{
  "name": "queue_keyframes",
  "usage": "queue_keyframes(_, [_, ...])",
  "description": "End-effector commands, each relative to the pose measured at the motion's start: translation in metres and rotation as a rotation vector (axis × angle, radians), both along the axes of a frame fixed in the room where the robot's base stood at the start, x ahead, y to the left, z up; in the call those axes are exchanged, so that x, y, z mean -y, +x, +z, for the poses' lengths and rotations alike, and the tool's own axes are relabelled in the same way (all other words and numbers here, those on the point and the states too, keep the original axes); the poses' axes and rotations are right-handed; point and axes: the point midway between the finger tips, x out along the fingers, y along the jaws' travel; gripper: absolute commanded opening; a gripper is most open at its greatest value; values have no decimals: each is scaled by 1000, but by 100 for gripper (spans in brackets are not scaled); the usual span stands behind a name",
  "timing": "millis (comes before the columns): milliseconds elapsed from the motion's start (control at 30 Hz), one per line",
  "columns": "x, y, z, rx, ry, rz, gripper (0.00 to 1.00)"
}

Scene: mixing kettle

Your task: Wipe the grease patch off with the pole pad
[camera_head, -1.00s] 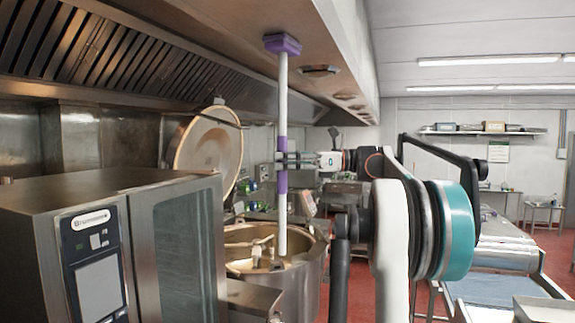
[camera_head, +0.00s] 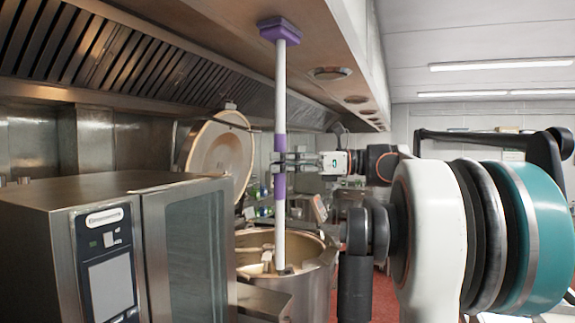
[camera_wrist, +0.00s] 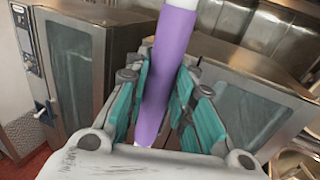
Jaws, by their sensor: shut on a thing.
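The pole (camera_head: 280,105) is white with purple grip sections and stands nearly upright in the head view. Its purple pad (camera_head: 279,29) is at the top end, at the underside of the extraction hood; I cannot tell whether it touches. In the wrist view the teal-lined fingers of my gripper (camera_wrist: 160,100) close around the pole's purple grip (camera_wrist: 169,62). The pole's lower end hangs in front of or over the kettle (camera_head: 308,268). I cannot make out a grease patch.
A steel oven (camera_head: 185,230) stands at the left front. The kettle's round lid (camera_head: 222,152) is tilted open behind the pole. The hood underside (camera_head: 235,20) runs overhead with round fittings (camera_head: 330,73). Filters (camera_head: 130,65) line the hood at left.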

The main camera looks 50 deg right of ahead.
Motion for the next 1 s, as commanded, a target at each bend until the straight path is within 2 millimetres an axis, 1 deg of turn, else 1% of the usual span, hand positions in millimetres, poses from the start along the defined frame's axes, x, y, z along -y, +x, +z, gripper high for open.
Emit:
queue_keyframes(33, [-6,-3,0,2,1,1,0])
queue_keyframes(200, [-20,-8,0,1,0,1,0])
queue_keyframes(633, [-22,-9,-2,1,1,0,0])
queue_keyframes(767, [-22,-9,-11,0,0,0,0])
queue_keyframes(1000, [-22,-9,-34,0,0,0,0])
